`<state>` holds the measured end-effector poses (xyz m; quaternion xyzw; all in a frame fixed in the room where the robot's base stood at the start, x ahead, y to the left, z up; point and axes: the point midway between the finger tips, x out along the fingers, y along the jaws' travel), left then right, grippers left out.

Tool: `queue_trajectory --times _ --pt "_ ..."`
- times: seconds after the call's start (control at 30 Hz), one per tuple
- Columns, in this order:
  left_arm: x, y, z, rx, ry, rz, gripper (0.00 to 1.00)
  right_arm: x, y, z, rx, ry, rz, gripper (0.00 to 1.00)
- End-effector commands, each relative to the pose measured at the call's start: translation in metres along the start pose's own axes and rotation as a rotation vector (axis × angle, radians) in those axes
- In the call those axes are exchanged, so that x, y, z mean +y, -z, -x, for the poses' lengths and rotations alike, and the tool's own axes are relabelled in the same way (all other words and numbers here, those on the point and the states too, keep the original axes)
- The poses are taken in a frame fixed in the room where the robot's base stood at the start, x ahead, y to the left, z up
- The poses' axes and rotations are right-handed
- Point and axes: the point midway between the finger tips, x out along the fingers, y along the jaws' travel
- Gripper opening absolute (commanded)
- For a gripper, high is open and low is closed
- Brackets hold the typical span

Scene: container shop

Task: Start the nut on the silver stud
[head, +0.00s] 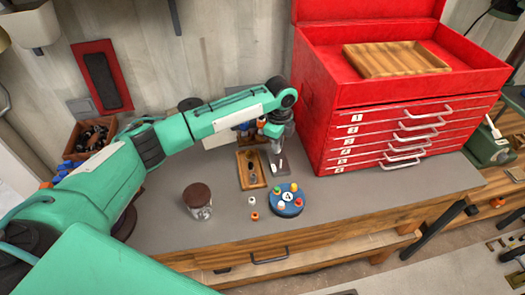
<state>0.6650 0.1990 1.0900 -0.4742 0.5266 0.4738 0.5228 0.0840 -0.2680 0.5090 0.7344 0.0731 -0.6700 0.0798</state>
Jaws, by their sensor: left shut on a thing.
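My left arm reaches in from the left, and my left gripper (277,147) points down over a small grey plate (279,171) on the workbench. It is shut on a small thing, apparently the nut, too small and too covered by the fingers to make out. Small pale upright pieces stand on the plate just below the fingertips. I cannot tell which is the silver stud, or whether the held thing touches it. My right gripper is not in view.
A wooden tray (241,176) holding dark pieces lies left of the plate. A blue disc (287,209) with coloured knobs, a white piece (252,200), an orange piece (254,216) and a brown-lidded jar (198,205) stand nearer. A red tool chest (330,130) stands close on the right.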

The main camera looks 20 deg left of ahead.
Motion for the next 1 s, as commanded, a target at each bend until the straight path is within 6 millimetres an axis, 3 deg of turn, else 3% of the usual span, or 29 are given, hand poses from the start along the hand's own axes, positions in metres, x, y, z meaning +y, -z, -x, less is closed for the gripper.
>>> queue_trajectory --times 0.27,0.7,1.0 --pt "-0.004 0.009 0.001 -0.007 0.000 -0.097 0.00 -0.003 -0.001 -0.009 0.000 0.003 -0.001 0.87" --pt "-0.003 0.008 -0.034 -0.007 0.001 -0.095 0.00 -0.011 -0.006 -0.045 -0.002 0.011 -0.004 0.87" --pt "-0.003 0.008 -0.036 -0.007 0.001 -0.094 0.00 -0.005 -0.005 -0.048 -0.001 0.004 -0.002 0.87"
